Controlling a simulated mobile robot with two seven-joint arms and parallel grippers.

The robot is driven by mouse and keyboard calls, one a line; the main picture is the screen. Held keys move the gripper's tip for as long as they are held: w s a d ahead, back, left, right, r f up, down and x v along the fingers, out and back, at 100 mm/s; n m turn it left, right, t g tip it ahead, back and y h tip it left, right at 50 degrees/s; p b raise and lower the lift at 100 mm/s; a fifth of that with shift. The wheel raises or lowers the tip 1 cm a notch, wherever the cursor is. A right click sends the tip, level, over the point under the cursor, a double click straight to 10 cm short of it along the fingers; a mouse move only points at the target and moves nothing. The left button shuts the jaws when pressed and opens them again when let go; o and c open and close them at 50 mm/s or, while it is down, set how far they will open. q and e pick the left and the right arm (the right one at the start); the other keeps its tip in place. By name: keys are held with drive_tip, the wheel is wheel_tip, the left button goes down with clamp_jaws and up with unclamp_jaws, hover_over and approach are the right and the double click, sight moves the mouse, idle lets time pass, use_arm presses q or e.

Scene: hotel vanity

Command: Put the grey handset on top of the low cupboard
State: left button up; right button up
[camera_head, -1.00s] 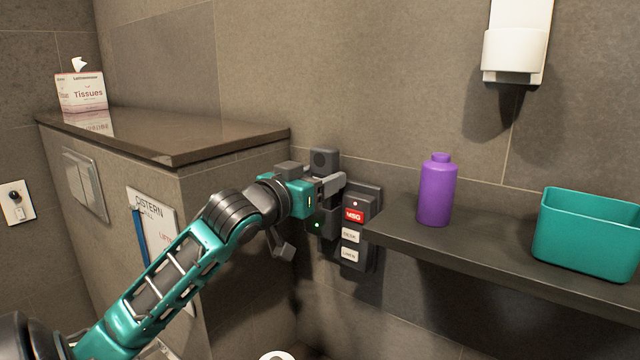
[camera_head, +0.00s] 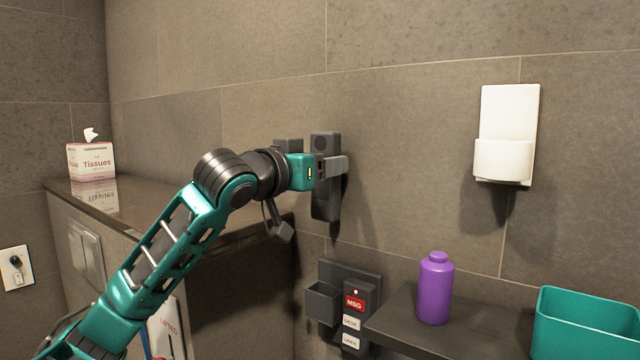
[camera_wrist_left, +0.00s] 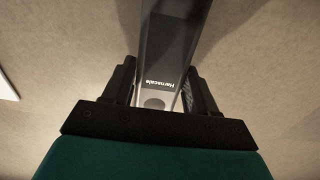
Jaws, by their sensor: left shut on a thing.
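The grey handset (camera_head: 325,195) is upright in my left gripper (camera_head: 330,168), in front of the tiled wall and above its wall cradle (camera_head: 322,303). In the left wrist view the handset (camera_wrist_left: 172,50) stands between the two fingers (camera_wrist_left: 160,88), which are shut on it. The low cupboard (camera_head: 140,205) is at the left, with a dark glossy top. Part of that top and the cupboard's front are hidden behind my left arm. My right gripper is in neither view.
A tissue box (camera_head: 91,160) stands at the back left of the cupboard top. A purple bottle (camera_head: 435,288) and a teal bin (camera_head: 588,325) stand on the dark shelf (camera_head: 405,322) at the right. A white dispenser (camera_head: 505,140) hangs on the wall. The cupboard top beside the tissue box looks clear.

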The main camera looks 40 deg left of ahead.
use_arm(q)
drive_tip(key=shift+r, duration=0.55)
